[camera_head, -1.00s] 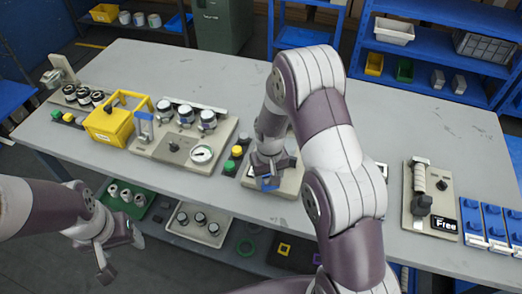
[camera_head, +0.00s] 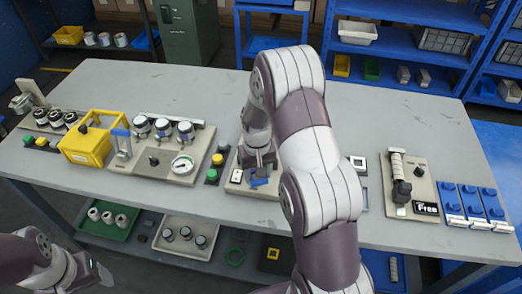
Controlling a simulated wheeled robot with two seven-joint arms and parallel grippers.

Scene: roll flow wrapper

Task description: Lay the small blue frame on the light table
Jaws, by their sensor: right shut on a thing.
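The light grey table (camera_head: 400,120) runs across the view. My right gripper (camera_head: 260,178) points down over a beige panel (camera_head: 236,188) near the table's middle. It is shut on a small blue piece, which looks like the small blue frame (camera_head: 259,183); the fingers hide part of it. I cannot tell whether it touches the panel. My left gripper (camera_head: 102,274) is low at the bottom left, in front of the table and away from the frame. Its fingers are too unclear to show whether they are open.
A beige gauge panel (camera_head: 140,164) and a yellow box (camera_head: 85,150) stand to the left. A roller panel (camera_head: 422,188) and blue blocks (camera_head: 470,205) are at the right. The back right of the table is clear. My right arm hides part of the middle.

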